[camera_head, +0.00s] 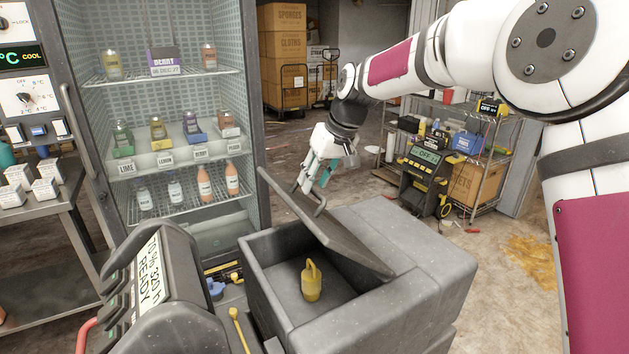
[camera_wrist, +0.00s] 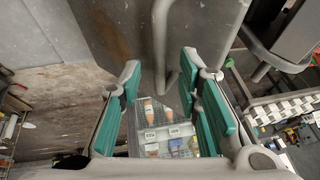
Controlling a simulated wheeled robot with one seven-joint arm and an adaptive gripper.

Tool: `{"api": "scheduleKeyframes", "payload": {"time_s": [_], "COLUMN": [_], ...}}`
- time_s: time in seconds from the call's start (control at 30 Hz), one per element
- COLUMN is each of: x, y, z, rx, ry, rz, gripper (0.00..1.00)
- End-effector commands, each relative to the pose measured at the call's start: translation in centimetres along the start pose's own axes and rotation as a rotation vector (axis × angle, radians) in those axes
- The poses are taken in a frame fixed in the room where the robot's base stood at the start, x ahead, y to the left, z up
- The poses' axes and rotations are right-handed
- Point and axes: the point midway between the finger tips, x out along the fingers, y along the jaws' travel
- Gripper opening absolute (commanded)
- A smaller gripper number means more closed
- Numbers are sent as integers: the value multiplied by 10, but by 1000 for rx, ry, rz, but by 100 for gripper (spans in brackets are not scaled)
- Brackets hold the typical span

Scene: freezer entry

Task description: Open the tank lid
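The grey tank (camera_head: 262,288) stands in the lower middle of the head view. Its lid (camera_head: 335,238) is partly open, tilted up at the left, with its right edge low against the tank. The lid's bar handle (camera_head: 319,195) is near its raised edge. A yellow item with a loop handle (camera_head: 311,284) stands inside the tank. My gripper (camera_head: 314,172) is at the lid's handle. In the wrist view my gripper (camera_wrist: 160,80) has its two teal-padded fingers apart. The handle (camera_wrist: 160,40) shows between and beyond them; contact cannot be told.
A control panel reading READY (camera_head: 146,277) stands left of the tank. An open glass-fronted cooler (camera_head: 182,185) with bottles is behind it. A wheeled black and yellow unit (camera_head: 425,180) and a shelf rack (camera_head: 487,180) stand back right. Floor right of the tank is mostly clear.

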Motion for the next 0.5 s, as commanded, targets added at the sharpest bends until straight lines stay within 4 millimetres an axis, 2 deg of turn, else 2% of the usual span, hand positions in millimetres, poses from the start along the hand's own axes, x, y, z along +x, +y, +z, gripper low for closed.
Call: {"api": "scheduleKeyframes", "payload": {"time_s": [0.13, 0.43, 0.47, 0.5], "x": [10, 12, 12, 12], "y": [0, 0, 0, 0], "z": [0, 0, 0, 0], "rx": [0, 0, 0, 0], "ry": [0, 0, 0, 0], "rz": [0, 1, 1, 1], "gripper": [31, 31, 27, 18]}}
